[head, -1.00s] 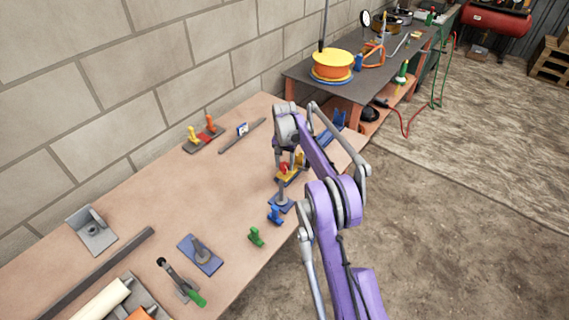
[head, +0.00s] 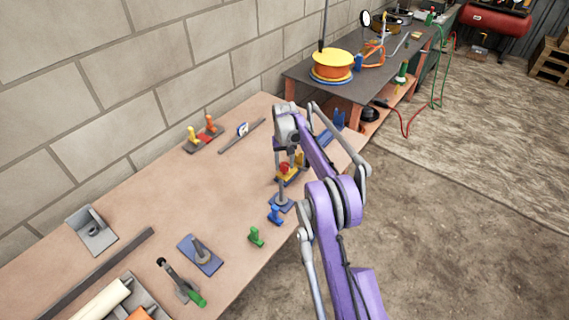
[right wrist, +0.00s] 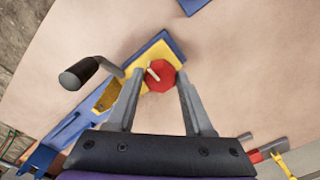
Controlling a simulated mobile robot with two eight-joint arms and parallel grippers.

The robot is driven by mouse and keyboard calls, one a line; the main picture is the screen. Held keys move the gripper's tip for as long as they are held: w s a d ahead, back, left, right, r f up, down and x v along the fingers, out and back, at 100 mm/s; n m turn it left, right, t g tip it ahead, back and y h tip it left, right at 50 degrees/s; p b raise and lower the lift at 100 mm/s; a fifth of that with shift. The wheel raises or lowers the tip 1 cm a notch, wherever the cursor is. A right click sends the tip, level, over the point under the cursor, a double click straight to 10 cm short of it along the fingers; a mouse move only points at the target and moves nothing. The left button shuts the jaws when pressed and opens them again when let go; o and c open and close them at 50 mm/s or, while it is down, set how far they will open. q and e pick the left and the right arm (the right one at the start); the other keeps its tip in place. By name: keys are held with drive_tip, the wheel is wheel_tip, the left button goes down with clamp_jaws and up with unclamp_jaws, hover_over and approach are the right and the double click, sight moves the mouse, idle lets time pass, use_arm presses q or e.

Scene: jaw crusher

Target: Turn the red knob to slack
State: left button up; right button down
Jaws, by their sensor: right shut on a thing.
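The red knob (right wrist: 158,79) is faceted, with a pale pointer bar on its face that slants to the upper left in the right wrist view. It sits on a yellow plate (right wrist: 141,80) on a blue base (right wrist: 158,47). In the head view the red knob (head: 285,169) shows under my right arm, partly covered. My right gripper (right wrist: 160,78) points down at the knob, its two grey fingers on either side, shut on it. The fingertips are partly hidden in the head view. My left gripper is not in view. No slack marking can be read.
A black-handled crank (right wrist: 85,72) stands close left of the fingers in the right wrist view. The bench middle is clear.

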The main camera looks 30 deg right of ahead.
sight(284, 165)
drive_tip(key=shift+c, duration=1.4)
unclamp_jaws()
drive_tip(key=shift+r, duration=0.1)
wheel_tip(284, 165, up, 11)
drive_tip(key=shift+p, duration=0.4)
